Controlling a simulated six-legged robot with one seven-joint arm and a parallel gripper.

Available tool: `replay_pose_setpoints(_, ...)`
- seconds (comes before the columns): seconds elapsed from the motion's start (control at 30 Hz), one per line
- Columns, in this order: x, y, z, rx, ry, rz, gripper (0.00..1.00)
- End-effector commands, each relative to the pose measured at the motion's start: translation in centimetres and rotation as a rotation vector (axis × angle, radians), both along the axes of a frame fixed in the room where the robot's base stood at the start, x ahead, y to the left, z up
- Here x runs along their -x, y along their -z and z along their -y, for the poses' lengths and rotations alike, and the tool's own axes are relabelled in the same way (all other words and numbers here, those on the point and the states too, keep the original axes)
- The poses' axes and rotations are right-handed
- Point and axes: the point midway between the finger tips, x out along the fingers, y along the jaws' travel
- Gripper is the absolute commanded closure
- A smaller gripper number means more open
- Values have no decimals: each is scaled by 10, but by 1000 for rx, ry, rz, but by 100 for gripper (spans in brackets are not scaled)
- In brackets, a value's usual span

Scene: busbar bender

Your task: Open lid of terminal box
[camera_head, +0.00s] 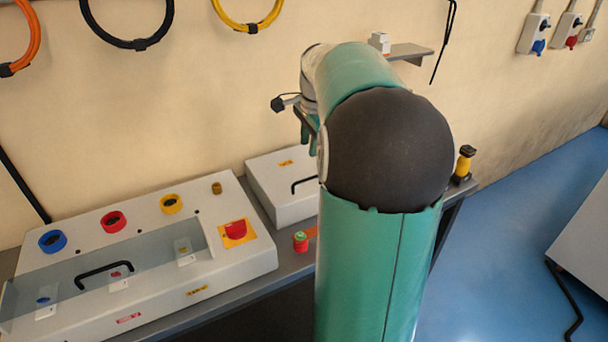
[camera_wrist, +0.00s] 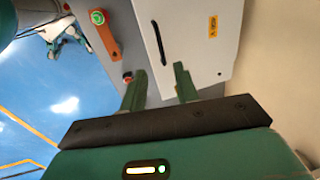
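A white box (camera_head: 272,198) with a black bar handle (camera_head: 303,184) and a small yellow label stands on the grey bench, left of my arm. Its lid looks shut. In the wrist view its white face (camera_wrist: 195,52) fills the upper middle, with the handle (camera_wrist: 160,44) running lengthwise. My gripper (camera_wrist: 158,70) is open, its two green fingers apart with nothing between them. The fingertips point at the box near the lower end of the handle; contact cannot be told. In the head view my arm hides most of the gripper and part of the box.
A larger grey-white console (camera_head: 220,268) with a clear handled cover, coloured rings and a red switch (camera_head: 236,231) stands left. A red-and-green button (camera_head: 300,241) sits before the box. A yellow-black post (camera_head: 464,164) stands right. A small shelf (camera_head: 408,51) juts from the wall.

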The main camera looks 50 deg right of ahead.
Motion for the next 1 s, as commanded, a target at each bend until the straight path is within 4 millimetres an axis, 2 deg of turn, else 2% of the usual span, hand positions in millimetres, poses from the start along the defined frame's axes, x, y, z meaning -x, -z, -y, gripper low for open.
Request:
replay_pose_setpoints(0.1, -3, 24, 3, -5, 2, -4, 69)
replay_pose_setpoints(0.5, -16, 98, 7, -4, 3, -3, 69)
replay_pose_setpoints(0.7, -20, 115, 7, -1, 4, -1, 69)
replay_pose_setpoints(1.0, -21, 117, 6, 0, 3, -1, 71)
